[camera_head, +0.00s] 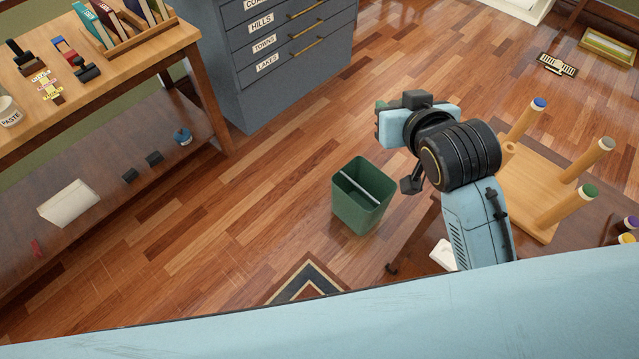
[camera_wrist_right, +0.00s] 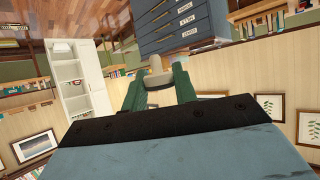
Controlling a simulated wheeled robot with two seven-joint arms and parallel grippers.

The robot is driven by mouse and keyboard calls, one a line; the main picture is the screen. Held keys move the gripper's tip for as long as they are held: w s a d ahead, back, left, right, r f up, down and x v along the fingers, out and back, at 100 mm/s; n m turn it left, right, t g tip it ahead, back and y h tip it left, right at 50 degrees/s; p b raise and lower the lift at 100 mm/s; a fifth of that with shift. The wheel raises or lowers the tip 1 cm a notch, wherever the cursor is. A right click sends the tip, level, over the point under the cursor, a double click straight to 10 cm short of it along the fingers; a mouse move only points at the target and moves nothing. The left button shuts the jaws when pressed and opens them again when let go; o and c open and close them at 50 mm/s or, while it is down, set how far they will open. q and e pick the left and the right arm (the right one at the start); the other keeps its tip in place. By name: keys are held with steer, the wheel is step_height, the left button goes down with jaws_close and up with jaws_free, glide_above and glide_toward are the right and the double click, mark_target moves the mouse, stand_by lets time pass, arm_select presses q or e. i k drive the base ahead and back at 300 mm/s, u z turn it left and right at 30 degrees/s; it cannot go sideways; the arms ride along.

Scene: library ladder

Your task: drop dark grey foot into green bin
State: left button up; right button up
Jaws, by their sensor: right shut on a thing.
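The green bin (camera_head: 360,210) stands on the wood floor in the middle of the head view, open at the top, with a pale bar across its mouth. My right gripper (camera_head: 379,112) is above and beyond the bin, pointing away. In the wrist view the right gripper (camera_wrist_right: 160,88) has its green fingers closed on a small pale cream thing (camera_wrist_right: 157,66). My left gripper is out of view.
A grey-blue drawer cabinet (camera_head: 285,75) stands at the back. A wooden table (camera_head: 130,65) with a lower shelf (camera_head: 105,205) is on the left. The upturned stool (camera_head: 525,190) is on the right. Floor is clear left of the bin.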

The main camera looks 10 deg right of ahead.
mark_target(373, 210)
steer(key=u, duration=0.35)
steer(key=i, duration=1)
steer(key=z, duration=0.95)
steer(key=i, duration=0.6)
steer(key=z, duration=0.65)
